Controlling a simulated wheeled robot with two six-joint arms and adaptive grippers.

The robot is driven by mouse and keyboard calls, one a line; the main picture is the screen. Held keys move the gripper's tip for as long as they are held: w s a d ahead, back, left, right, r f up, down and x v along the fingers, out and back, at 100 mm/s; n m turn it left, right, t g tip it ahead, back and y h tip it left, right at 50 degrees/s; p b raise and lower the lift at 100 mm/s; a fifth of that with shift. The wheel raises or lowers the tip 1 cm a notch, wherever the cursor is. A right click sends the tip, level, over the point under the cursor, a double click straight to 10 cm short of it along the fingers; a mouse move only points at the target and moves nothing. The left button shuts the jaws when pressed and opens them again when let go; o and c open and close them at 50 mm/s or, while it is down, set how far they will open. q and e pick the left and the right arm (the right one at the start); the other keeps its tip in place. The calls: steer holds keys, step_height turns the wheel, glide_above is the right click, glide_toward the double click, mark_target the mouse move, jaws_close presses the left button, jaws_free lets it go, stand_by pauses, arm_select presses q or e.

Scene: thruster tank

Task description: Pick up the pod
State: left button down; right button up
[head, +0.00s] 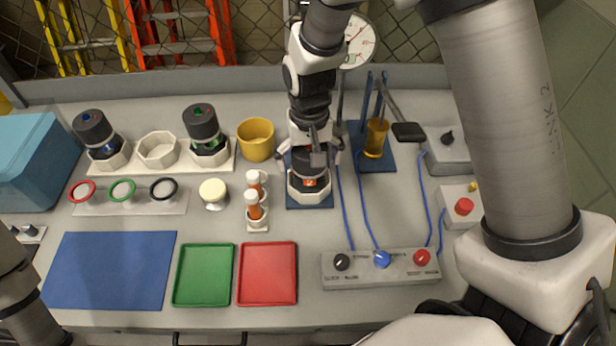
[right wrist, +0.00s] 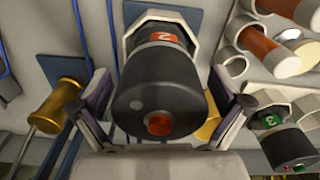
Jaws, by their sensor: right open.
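A dark pod with an orange-red label reading 2 (head: 310,182) stands in a white octagonal holder on a blue plate (head: 322,204). My right gripper (head: 318,150) is over its top, pointing down. In the right wrist view the pod (right wrist: 160,88) with its red end button lies between the two open fingers of my right gripper (right wrist: 165,108). Gaps show on both sides, so the fingers look apart from it. Two similar dark pods stand at the back left, one with a blue band (head: 95,128) and one with a green top (head: 202,122). My left gripper is out of view.
A yellow cup (head: 256,139) and orange vials (head: 254,208) stand left of the pod. A brass cylinder on a stand (head: 376,138) is to the right, with blue cables beside it. A knob panel (head: 385,268) and green and red trays (head: 267,272) lie in front.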

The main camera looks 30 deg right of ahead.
steer(key=shift+w+f, duration=0.15)
steer(key=shift+s+r, duration=0.25)
steer(key=shift+s, duration=0.15)
steer(key=c, duration=0.3)
steer(key=shift+s, duration=0.1)
steer(key=c, duration=1.5)
steer(key=r, duration=1)
steer(key=shift+w, duration=0.3)
steer(key=shift+c, duration=0.2)
